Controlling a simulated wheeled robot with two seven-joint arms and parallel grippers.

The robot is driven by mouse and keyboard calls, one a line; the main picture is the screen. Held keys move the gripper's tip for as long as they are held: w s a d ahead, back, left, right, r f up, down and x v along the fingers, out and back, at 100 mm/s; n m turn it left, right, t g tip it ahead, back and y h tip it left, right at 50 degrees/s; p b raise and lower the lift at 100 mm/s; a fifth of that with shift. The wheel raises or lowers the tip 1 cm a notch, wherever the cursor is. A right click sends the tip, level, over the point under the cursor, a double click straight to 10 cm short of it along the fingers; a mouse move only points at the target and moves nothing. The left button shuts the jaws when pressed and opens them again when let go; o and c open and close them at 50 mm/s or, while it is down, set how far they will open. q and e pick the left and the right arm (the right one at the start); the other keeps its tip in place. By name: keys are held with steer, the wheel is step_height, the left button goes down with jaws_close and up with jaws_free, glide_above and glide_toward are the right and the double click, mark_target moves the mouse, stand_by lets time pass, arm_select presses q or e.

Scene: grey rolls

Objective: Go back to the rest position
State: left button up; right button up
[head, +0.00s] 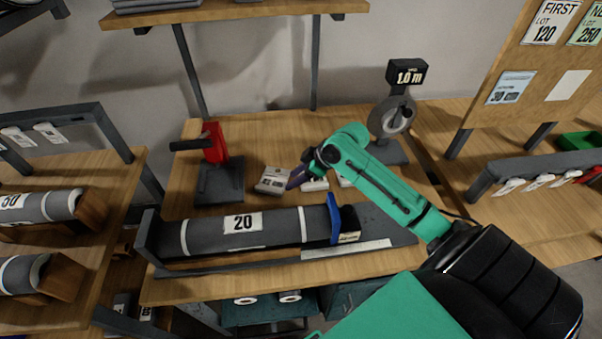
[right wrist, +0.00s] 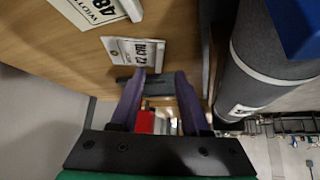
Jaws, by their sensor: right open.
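My right gripper (head: 296,180) hangs over the middle of the workbench, behind the grey roll (head: 280,229) labelled 20. In the right wrist view its two purple fingers (right wrist: 156,85) stand apart with nothing held between them. A white label card (head: 271,181) lies on the bench beside the fingertips. A card also shows in the right wrist view (right wrist: 135,52), beyond the fingers. The roll lies in a dark cradle (head: 146,236) with a blue plate (head: 334,217) near its right end. My left gripper is out of view.
A red-topped stand (head: 214,146) is at the bench's back left. A dial stand marked 1.0 m (head: 393,115) is at the back right. Grey rolls (head: 42,207) lie on the left rack. A shelf (head: 235,9) hangs above; a notice board (head: 540,60) is at right.

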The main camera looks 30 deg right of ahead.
steer(key=v, duration=0.4)
steer(key=shift+r, duration=0.1)
